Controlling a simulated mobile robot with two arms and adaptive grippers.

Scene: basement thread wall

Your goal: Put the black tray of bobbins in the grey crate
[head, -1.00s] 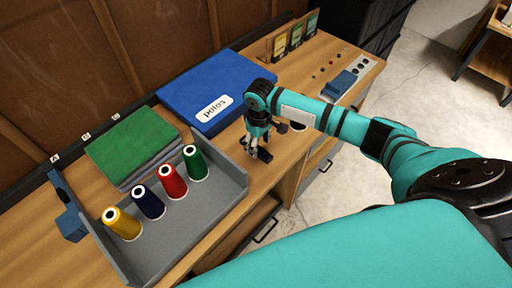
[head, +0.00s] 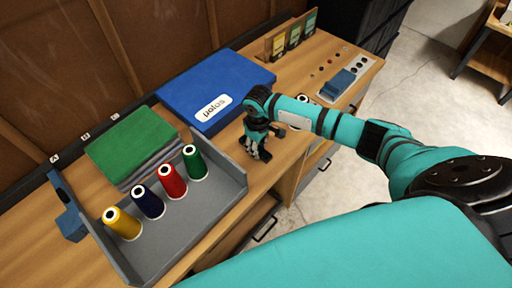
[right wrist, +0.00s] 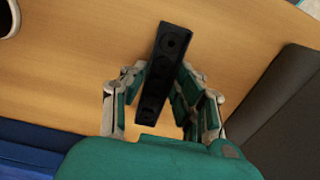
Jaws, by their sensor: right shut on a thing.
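My right gripper (head: 258,152) stands over the wooden bench, between the blue folded cloth and the front edge. In the right wrist view its fingers (right wrist: 165,92) are shut on the black tray of bobbins (right wrist: 160,72), a narrow dark strip with round pockets. The tray is close to the bench top; I cannot tell whether it touches it. In the head view the fingers mostly hide it. The grey crate (head: 190,228), low-walled, is left of the gripper and holds several thread cones in a row. My left gripper is not in view.
Yellow (head: 122,223), navy (head: 148,202), red (head: 172,181) and green (head: 195,163) cones stand in the crate; its front right floor is bare. Green cloth (head: 130,140) lies behind, blue cloth (head: 215,90) further right. A pale holder with dark discs (head: 352,72) sits far right.

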